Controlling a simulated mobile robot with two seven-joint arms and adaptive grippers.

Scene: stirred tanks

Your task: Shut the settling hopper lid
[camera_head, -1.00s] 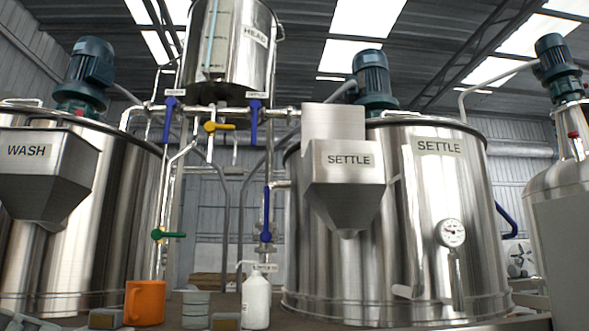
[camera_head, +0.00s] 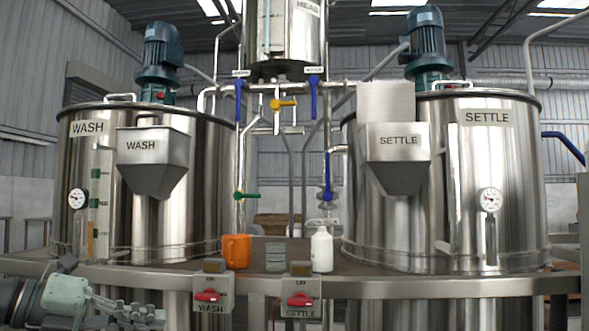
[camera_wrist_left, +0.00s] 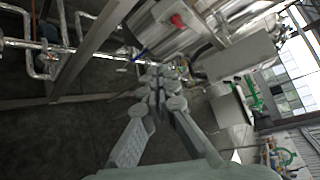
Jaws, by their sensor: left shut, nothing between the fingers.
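The settling hopper (camera_head: 398,158) is a steel funnel box marked SETTLE on the front of the settling tank (camera_head: 465,200). Its lid (camera_head: 386,101) stands up as a flat plate at the back of the hopper, so the hopper is open. My left gripper (camera_head: 150,316) is at the lower left of the head view, below the bench edge and far from the hopper. It is shut and empty; its fingers (camera_wrist_left: 160,80) meet in the left wrist view. The hopper cannot be made out for sure in the wrist view. My right gripper is not in view.
The wash tank (camera_head: 95,190) with its closed-looking hopper (camera_head: 152,160) stands at left. An orange mug (camera_head: 236,251), a grey cup (camera_head: 275,257) and a white bottle (camera_head: 322,250) stand between the tanks. Red-switch boxes (camera_head: 213,290) (camera_head: 301,293) hang on the bench's front edge.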

